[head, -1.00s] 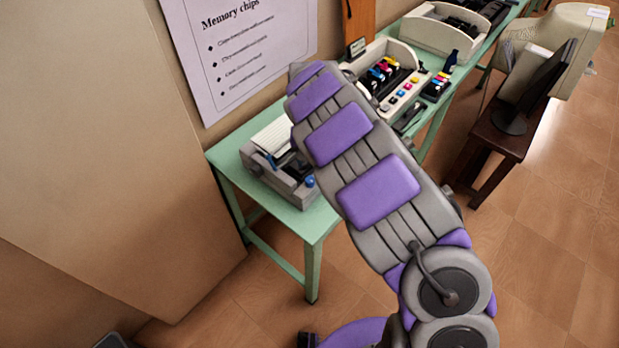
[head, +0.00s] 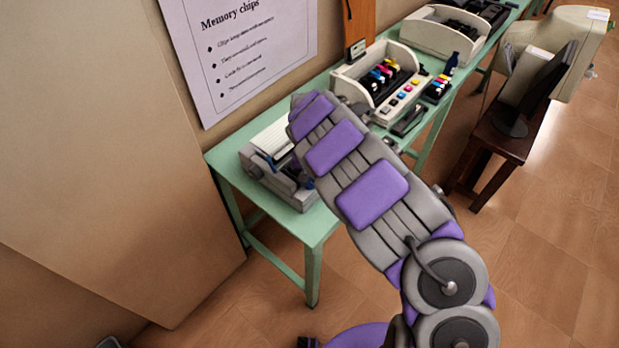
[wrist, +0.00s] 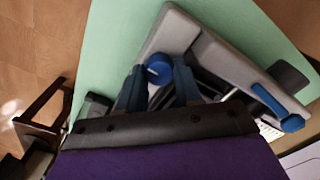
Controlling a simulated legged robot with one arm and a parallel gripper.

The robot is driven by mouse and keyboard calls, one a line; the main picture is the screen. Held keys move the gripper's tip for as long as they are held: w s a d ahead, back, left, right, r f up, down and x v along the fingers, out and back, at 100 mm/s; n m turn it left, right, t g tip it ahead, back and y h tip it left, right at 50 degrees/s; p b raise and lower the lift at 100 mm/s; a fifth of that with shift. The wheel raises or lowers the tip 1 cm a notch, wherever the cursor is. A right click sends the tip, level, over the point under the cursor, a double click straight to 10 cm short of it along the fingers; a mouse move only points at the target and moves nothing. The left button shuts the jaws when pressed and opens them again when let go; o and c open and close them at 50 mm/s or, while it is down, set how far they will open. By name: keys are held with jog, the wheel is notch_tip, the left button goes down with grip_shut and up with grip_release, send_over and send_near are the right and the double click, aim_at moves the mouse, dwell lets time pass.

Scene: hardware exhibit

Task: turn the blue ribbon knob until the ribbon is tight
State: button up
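The grey device with the ribbon (head: 297,197) sits at the near end of the green table, partly hidden by my arm in the head view. In the wrist view, a round blue knob (wrist: 158,69) is at the corner of its grey casing (wrist: 222,62). My gripper (wrist: 159,79) has its two blue fingers apart, one on each side of this knob. Small gaps seem to show, and I cannot tell whether either finger touches it. Another blue part (wrist: 291,123) sits at the casing's far end. The ribbon's tightness cannot be made out.
The green table (head: 312,232) runs away along the wall. A cream printer (head: 408,88) with colored cartridges stands farther along it. A dark wooden stand (head: 487,137) with a monitor is to the right. The floor between is clear.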

aim_at(309, 181)
jog(key=c, duration=0.5)
jog(key=shift+m+p, duration=0.3)
jog(key=shift+m, duration=0.3)
jog(key=o, duration=0.8)
jog(key=shift+a, duration=0.1)
jog(key=shift+c, duration=0.2)
notch_tip(309, 181, up, 17)
jog(key=p, duration=0.3)
